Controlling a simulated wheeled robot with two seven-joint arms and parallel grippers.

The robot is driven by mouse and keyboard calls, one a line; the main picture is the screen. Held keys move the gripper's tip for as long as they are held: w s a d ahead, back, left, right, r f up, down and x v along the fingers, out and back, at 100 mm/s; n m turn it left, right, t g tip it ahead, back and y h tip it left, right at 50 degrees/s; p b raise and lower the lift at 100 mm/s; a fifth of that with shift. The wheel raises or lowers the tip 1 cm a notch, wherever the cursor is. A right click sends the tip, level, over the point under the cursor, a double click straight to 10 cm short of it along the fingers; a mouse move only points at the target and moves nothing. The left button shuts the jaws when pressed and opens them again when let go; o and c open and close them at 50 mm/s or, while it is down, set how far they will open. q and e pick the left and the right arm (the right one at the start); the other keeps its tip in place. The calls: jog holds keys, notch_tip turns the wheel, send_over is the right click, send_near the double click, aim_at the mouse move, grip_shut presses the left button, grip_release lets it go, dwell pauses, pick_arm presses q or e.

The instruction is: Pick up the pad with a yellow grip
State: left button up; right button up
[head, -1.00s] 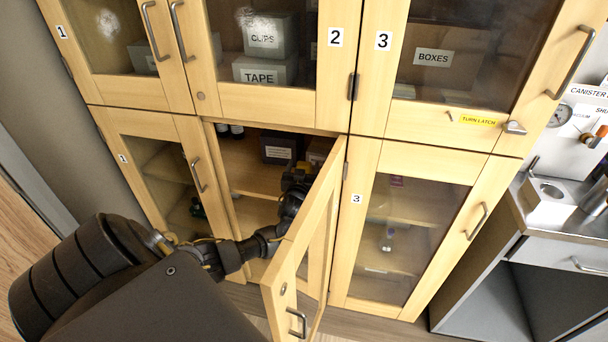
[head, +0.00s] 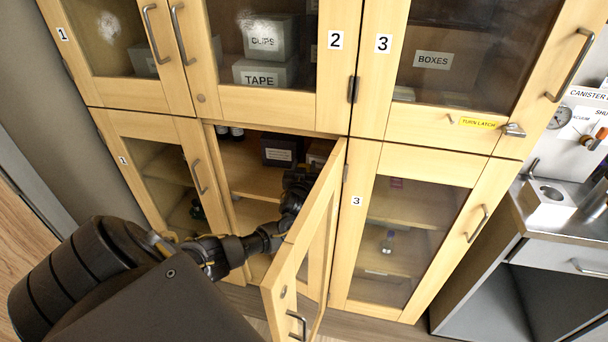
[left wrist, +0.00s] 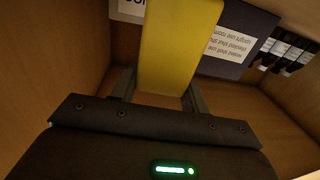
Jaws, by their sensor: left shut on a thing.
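The yellow grip (left wrist: 172,45) fills the top middle of the left wrist view, between my left gripper's two fingers. My left gripper (left wrist: 160,82) is shut on it. The rest of the pad cannot be told apart in this view. In the head view my left gripper (head: 297,182) reaches into the open lower cabinet 2, just left of its open door; its fingertips and the pad are hidden there. My right gripper is not in view.
The open glass door (head: 308,235) stands close to the right of my left arm. A dark labelled box (head: 282,150) and small bottles (head: 231,132) stand inside the cabinet. Cabinet walls and shelf (head: 250,180) surround the gripper. Neighbouring doors are closed.

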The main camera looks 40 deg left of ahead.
pick_arm(q)
jog(key=shift+r, duration=0.55)
notch_tip(320, 180, up, 2)
jog(key=shift+s+d+r+b, duration=0.1)
jog(key=shift+r+b, duration=0.1)
jog(key=shift+b, duration=0.1)
jog(key=s+d+r, duration=0.6)
jog(key=s+r, duration=0.3)
jog(key=s, duration=0.3)
jog(key=shift+d+r, duration=0.25)
jog(key=shift+r, duration=0.05)
